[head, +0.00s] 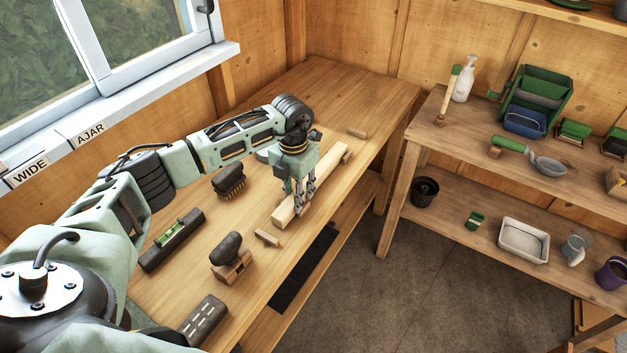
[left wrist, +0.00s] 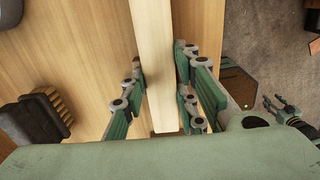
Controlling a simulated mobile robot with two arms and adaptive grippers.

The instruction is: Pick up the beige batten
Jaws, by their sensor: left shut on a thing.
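The beige batten (head: 318,184) is a long pale bar lying lengthwise along the wooden workbench, near its front edge. My left gripper (head: 300,207) comes down over it from above and is shut on it, nearer its front end. In the left wrist view the batten (left wrist: 154,62) runs between the fingers (left wrist: 160,85) of the left gripper. I cannot tell whether it is clear of the bench top. A part that looks like my right gripper (left wrist: 283,108) shows small at the right of the left wrist view; its jaw state is unclear.
On the workbench (head: 190,275) are a spirit level (head: 172,240), brushes (head: 229,181), a dark-handled block (head: 230,257), a grey block (head: 204,320) and small wood offcuts (head: 267,238). A shelf unit (head: 440,140) with pots and tools stands at the right. Bare floor lies between.

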